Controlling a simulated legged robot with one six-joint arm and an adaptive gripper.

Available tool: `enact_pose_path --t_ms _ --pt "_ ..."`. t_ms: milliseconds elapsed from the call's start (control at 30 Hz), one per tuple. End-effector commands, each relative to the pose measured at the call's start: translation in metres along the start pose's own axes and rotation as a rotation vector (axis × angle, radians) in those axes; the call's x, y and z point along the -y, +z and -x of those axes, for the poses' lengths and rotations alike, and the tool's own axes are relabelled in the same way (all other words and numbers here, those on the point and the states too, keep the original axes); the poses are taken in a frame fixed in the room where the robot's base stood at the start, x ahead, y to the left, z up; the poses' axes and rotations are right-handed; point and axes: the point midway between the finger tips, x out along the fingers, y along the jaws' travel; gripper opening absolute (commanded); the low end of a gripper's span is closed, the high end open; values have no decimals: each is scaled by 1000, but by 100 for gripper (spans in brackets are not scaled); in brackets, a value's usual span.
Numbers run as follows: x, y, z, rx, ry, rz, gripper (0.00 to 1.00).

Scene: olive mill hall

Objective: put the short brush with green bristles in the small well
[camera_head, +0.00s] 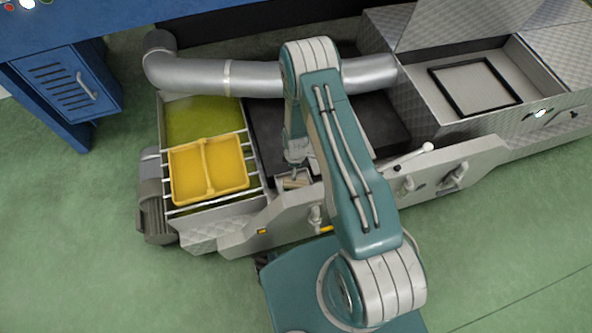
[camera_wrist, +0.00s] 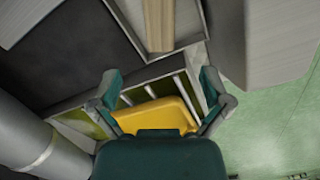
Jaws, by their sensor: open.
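My gripper (camera_wrist: 160,74) is open, its two fingers spread apart with nothing visible between them. In the head view it is mostly hidden by my arm. A narrow light-wood piece (camera_wrist: 160,24) lies in a small grey-walled well (camera_wrist: 128,22), beyond the fingertips in the wrist view. In the head view, the small well (camera_head: 308,177) is below the end of my arm, with the wood piece (camera_head: 295,184) in it. I cannot tell whether this is the short brush; no green bristles show. A yellow two-part tray (camera_head: 207,170) also shows in the wrist view (camera_wrist: 155,116).
The yellow tray rests on white bars over a vat of green-yellow liquid (camera_head: 203,120). A thick metal pipe (camera_head: 250,78) crosses behind. A grey bin with a black frame (camera_head: 475,85) is at right, near a white-knobbed lever (camera_head: 413,156). Green floor (camera_head: 70,220) is clear at left.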

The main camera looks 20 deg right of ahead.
Motion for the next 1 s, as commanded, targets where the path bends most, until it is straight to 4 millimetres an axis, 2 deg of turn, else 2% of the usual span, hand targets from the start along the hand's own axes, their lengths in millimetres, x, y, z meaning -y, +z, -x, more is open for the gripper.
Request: enact_pose_path --t_ms 167,400,567,767,1000 --pt "-11 -5 30 -8 19 -35 98" --pt "-32 -13 114 -33 65 -156 98" --pt "-38 -16 171 -52 93 -238 98" --pt "-37 -15 238 -80 127 -341 98" --pt "-24 -10 314 -118 164 -463 98"
